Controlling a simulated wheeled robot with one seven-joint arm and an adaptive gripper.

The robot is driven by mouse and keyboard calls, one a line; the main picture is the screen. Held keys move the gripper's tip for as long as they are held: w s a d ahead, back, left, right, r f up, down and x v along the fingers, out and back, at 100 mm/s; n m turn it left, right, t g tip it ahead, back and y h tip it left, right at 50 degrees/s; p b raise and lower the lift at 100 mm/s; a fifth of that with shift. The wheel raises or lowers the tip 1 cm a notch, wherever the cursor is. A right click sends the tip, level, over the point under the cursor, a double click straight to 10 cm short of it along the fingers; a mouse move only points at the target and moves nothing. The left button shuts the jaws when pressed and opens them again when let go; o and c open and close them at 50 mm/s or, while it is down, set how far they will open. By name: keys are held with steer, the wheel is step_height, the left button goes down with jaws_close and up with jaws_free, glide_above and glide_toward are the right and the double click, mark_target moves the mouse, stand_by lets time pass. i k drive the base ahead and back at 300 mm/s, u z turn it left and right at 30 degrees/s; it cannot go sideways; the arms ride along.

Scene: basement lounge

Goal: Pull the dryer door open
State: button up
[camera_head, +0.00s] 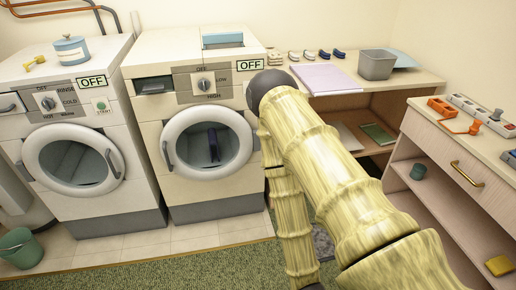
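The dryer (195,190) is the white front-loading machine in the middle, with a dial marked off, low and high. Its round door (207,143) has a white ring and a glass window, and looks shut. A dark curved handle (167,154) sits on the door's left side. A dark blue item shows through the glass. My pale, bamboo-like arm crosses the middle and right of the view, just right of the dryer. My gripper is not in view, so its state and its distance from the handle do not show.
A washer (90,212) stands left of the dryer, and a green bucket (19,247) is on the floor at left. A wooden desk (414,78) and a drawer unit (440,150) stand to the right. Tiled floor (195,238) and green carpet (170,270) before the dryer are clear.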

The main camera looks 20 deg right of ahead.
mark_target(249, 142)
steer(key=k, duration=0.4)
steer(key=u, duration=1.25)
steer(key=i, duration=1.1)
steer(key=z, duration=0.5)
